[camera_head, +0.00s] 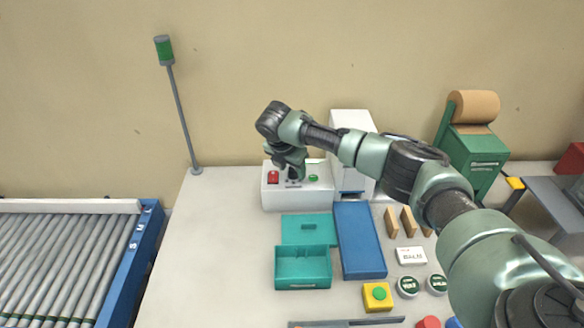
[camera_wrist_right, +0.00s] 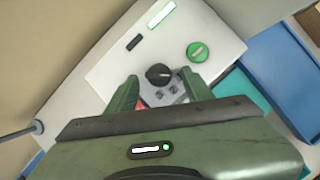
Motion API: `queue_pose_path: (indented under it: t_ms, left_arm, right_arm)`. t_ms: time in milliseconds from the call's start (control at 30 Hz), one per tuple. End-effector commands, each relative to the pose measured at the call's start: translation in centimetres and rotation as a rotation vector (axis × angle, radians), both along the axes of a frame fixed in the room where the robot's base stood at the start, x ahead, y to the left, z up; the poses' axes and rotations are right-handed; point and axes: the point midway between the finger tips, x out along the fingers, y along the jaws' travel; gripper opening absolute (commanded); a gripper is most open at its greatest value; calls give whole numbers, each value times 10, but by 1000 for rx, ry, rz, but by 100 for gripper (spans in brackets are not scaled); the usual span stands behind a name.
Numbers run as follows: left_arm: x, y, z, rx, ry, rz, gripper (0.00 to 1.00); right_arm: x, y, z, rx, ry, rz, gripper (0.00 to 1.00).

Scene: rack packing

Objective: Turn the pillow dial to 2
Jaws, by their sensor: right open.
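The pillow dial (camera_wrist_right: 158,74) is a black round knob on the sloped top of a white machine (camera_head: 300,197). My right gripper (camera_head: 290,170) is over that top, pointing down, with jaws open. In the wrist view its two green fingers stand on either side of the dial, with the knob in the gap between them. I cannot tell whether they touch it. Small grey marks sit beside the knob, but the setting is not readable. In the head view the gripper mostly hides the dial. My left gripper is not in view.
A red button (camera_head: 273,177) and a green button (camera_head: 313,178) flank the dial. A teal open box (camera_head: 303,282), a blue tray (camera_head: 359,240) and a yellow button box (camera_head: 377,297) lie in front. The table's left part is clear, beside a roller conveyor (camera_head: 60,255).

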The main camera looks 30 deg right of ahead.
Motion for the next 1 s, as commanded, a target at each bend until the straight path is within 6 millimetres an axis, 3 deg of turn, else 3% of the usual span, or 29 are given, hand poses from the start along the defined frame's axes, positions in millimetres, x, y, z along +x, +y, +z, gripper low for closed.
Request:
queue_pose_path:
  t_ms: [367, 500, 567, 1000]
  left_arm:
    - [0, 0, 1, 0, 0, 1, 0]
    - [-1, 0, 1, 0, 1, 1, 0]
    - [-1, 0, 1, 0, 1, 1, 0]
    - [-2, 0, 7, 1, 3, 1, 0]
  right_arm:
    - [2, -2, -8, 0, 0, 1, 51]
    - [2, -3, -8, 0, 0, 0, 12]
    - [2, -3, -8, 0, 0, 0, 0]
    - [2, -1, -8, 1, 2, -91, 0]
